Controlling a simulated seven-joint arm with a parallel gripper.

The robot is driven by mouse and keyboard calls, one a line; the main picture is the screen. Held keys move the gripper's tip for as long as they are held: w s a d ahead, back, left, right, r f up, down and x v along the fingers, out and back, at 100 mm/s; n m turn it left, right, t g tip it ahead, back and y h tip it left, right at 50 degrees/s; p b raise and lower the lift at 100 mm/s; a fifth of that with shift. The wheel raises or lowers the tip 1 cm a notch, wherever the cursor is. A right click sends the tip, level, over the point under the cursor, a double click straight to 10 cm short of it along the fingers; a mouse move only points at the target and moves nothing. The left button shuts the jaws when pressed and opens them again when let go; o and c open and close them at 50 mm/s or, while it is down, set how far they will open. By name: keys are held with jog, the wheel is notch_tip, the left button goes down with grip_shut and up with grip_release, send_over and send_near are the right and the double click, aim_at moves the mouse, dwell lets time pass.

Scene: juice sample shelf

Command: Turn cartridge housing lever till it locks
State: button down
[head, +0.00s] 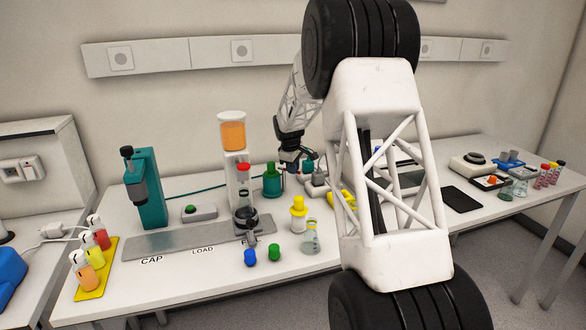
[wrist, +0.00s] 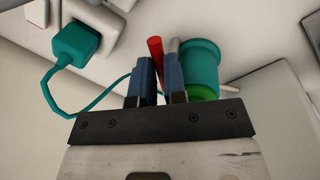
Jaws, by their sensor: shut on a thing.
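The teal cartridge housing (head: 272,184) stands upright near the back of the table in the head view. In the wrist view its teal body (wrist: 198,62), with a bright green ring, is just right of my gripper (wrist: 158,82). A red lever (wrist: 155,47) runs between the two blue fingers, and they are shut on it. A grey rod shows beside the right finger, close to the housing. In the head view my gripper (head: 304,160) is right beside the housing. The lever's far end and its joint to the housing are hidden.
A teal plug (wrist: 76,40) with a cable lies left of my gripper. A dispenser with an orange container (head: 233,135) stands left of the housing. A yellow-capped bottle (head: 298,212) and a flask (head: 311,240) stand in front. The grey plate (head: 165,243) has bare space.

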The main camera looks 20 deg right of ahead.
jog(key=w+n, duration=0.1)
jog(key=n, duration=0.2)
jog(key=w+d+n+y, duration=0.1)
jog(key=n, duration=0.2)
jog(key=w+n, duration=0.1)
jog(key=n, duration=0.3)
jog(key=shift+w+d+t+y, duration=0.15)
jog(key=shift+d+t+y, duration=0.15)
jog(key=shift+y, duration=0.1)
dwell(0.4)
jog(key=c, duration=1.2)
grip_release()
jog(key=shift+o, duration=0.2)
jog(key=shift+r, duration=0.1)
notch_tip(320, 180, up, 8)
jog(key=s, duration=0.1)
jog(key=shift+s+f, duration=0.25)
